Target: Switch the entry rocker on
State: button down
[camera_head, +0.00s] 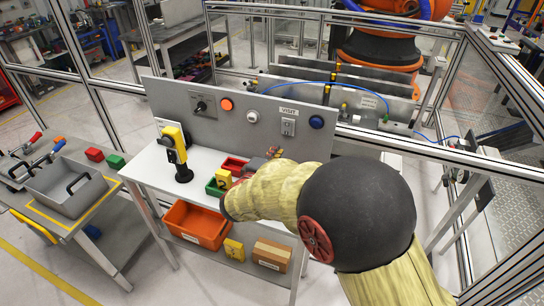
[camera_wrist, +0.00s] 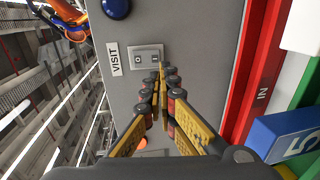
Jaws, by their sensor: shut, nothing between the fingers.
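A light switch plate (camera_head: 288,127) is on the upright grey panel, under a label reading VISIT. In the wrist view the plate (camera_wrist: 146,57) shows rocker-like parts with small marks, beside the VISIT label (camera_wrist: 115,57). No label reading entry is legible. My gripper (camera_head: 272,153) is low in front of the panel, below the plate. In the wrist view my gripper (camera_wrist: 161,78) points toward the panel, fingertips together and empty, close to the plate's lower right edge in the picture. Whether they touch the panel cannot be told.
The panel also carries a black rotary switch (camera_head: 201,105), an orange button (camera_head: 226,104), a white button (camera_head: 252,117) and a blue button (camera_head: 316,122).

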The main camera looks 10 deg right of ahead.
aim_at(286, 135)
jog(key=b+x, duration=0.1)
jog(key=x, duration=0.8)
jog(key=shift+w+d+b, duration=0.1)
jog(key=shift+b, duration=0.25)
jog(key=shift+w+d+f+b, duration=0.15)
jog(key=shift+w+f+b, duration=0.2)
jog(key=shift+b, duration=0.75)
jog(key=shift+r, duration=0.15)
jog(key=shift+s, duration=0.1)
